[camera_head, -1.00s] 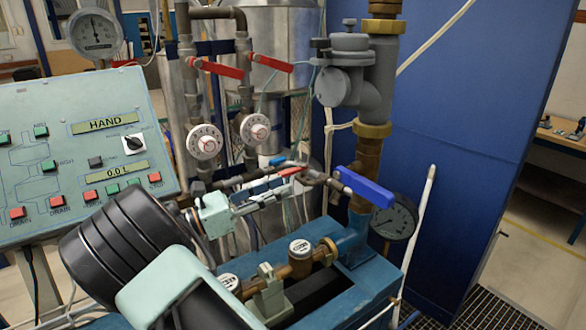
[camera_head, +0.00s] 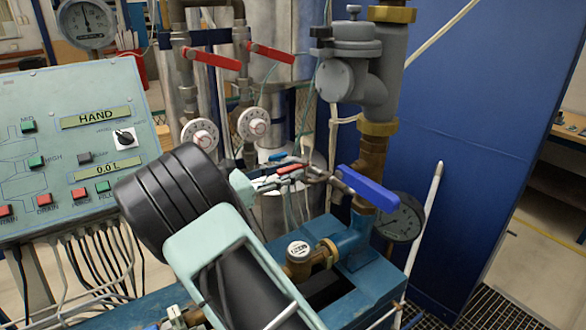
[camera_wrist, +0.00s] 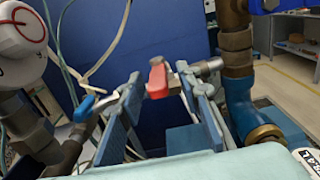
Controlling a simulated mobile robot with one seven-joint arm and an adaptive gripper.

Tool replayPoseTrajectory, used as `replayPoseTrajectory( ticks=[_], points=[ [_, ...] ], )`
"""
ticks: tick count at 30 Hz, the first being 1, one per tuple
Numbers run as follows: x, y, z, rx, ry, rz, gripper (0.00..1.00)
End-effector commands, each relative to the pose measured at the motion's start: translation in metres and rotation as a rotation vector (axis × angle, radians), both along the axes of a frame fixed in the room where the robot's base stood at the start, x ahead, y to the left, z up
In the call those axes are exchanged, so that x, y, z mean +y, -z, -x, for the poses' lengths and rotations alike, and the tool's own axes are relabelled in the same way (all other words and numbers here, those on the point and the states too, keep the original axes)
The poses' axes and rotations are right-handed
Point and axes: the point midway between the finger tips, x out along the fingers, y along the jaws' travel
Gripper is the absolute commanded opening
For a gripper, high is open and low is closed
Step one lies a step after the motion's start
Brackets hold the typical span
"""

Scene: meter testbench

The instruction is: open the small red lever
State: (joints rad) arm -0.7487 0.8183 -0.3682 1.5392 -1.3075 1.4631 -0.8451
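The small red lever (camera_head: 290,168) sits on thin piping in the middle of the head view, left of a big blue lever handle. In the wrist view the red lever (camera_wrist: 157,78) stands close ahead, end on, in the gap between the fingertips. My gripper (camera_wrist: 160,90) is open, with one blue-grey finger on each side of the lever and visible space on both sides. I cannot tell how deep the lever is between the fingers. In the head view my own arm hides most of the gripper.
A small blue lever (camera_wrist: 84,107) lies just left of my left finger. A big blue handle (camera_head: 367,188) and brass pipe (camera_head: 372,155) stand to the right. Two larger red levers (camera_head: 212,58) and white dials (camera_head: 200,134) are behind. A control panel (camera_head: 70,140) is at left.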

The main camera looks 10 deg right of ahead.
Motion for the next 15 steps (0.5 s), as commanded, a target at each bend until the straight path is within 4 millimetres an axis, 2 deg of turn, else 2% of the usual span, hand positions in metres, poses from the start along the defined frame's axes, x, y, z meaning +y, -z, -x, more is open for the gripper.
replayPoseTrajectory(
  ticks=[6, 15],
  points=[
    [-0.016, 0.0, -0.006, 0.001, 0.0, 0.0, 0.32],
    [-0.017, 0.0, -0.007, 0.001, 0.0, 0.0, 0.3]
  ],
)
